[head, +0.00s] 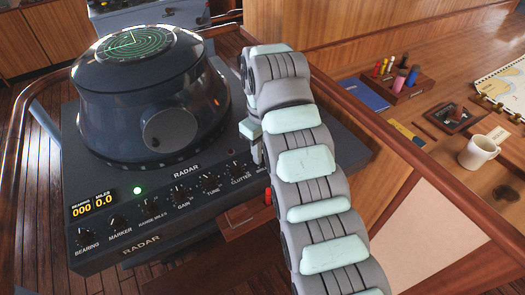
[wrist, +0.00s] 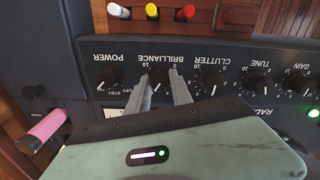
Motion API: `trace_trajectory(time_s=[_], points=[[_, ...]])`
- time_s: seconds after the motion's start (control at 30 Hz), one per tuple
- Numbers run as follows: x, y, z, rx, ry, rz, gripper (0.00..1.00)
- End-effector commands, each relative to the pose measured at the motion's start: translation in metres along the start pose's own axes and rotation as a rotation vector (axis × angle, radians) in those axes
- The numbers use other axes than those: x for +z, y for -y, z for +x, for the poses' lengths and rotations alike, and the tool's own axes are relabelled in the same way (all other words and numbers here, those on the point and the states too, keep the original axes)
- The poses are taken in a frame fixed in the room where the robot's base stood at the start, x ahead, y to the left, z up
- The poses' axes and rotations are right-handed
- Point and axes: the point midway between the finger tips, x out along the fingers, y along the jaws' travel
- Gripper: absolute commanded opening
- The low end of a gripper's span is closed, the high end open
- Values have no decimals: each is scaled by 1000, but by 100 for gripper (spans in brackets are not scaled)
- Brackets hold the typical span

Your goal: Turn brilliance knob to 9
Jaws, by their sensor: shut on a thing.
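The brilliance knob (wrist: 160,77) is on the black radar control panel, seen upside down in the wrist view between the POWER and CLUTTER knobs. Its scale shows 0 and 10 at the panel edge side. My gripper (wrist: 161,84) has one finger on each side of the knob and is shut on it. The fingers cover much of the knob, so I cannot read its pointer. In the head view my gripper (head: 257,152) reaches down at the panel's right end, and my arm hides the knob there.
The clutter knob (wrist: 210,80) and power knob (wrist: 107,79) flank the fingers closely. A wooden holder with white, yellow and red items (wrist: 152,11) lies beyond the panel edge. A pink cylinder (wrist: 47,126) is nearby. A mug (head: 478,151) stands on the right-hand desk.

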Motion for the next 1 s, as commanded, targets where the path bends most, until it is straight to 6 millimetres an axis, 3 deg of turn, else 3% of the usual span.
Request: trace_trajectory(time_s=[0.27,1.0], points=[[0,0,1,3,1,181,0],[0,-1,2,3,-3,882,0]])
